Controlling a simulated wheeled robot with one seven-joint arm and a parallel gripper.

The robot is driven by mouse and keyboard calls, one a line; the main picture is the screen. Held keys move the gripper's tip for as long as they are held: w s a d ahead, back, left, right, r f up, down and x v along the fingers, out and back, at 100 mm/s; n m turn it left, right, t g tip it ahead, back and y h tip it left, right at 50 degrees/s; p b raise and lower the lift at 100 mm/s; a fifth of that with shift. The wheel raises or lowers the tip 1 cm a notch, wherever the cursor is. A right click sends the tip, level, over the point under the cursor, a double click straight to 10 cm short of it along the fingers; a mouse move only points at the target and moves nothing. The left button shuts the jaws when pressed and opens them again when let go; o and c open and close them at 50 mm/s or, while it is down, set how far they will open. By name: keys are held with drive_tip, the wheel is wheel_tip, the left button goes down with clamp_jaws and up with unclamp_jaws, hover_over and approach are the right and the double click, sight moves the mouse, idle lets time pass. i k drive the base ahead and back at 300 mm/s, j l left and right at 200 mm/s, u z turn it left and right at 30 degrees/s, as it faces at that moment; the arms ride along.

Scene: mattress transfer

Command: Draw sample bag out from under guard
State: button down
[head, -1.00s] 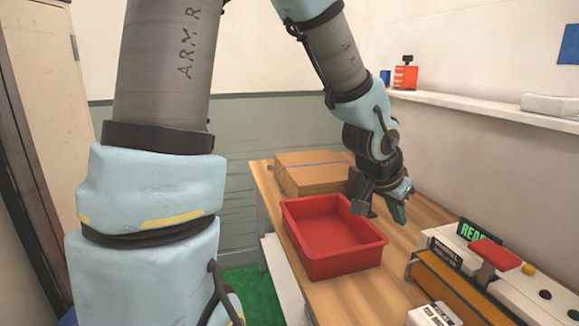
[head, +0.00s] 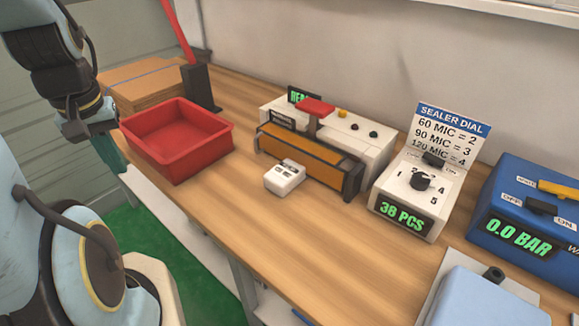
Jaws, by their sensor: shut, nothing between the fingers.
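My gripper (head: 108,152) is at the left, dark with teal fingers, pointing down beside the left wall of the red tray. It is shut and empty. A bench sealer (head: 375,148) stands against the wall side of the table. It has a long orange-brown front bar (head: 305,158) and a red handle (head: 316,106).
The red tray (head: 207,165) looks empty. Behind it are a cardboard stack (head: 140,88) and a black block (head: 203,88) with a red rod. The front middle table is bare.

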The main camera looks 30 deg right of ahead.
sight(283, 179)
drive_tip(key=z, duration=1.15)
drive_tip(key=k+j+u, duration=0.1)
drive_tip(key=k+u, duration=0.25)
drive_tip(key=k, duration=0.3)
drive_tip(key=l+u, duration=0.15)
drive_tip(key=u, duration=0.25)
drive_tip(key=l+u, duration=0.2)
drive_tip(key=u, duration=0.2)
drive_tip(key=l+u, duration=0.15)
drive_tip(key=u, duration=0.25)
drive_tip(key=l+u, duration=0.15)
drive_tip(key=u, duration=0.25)
drive_tip(key=k+l, duration=0.2)
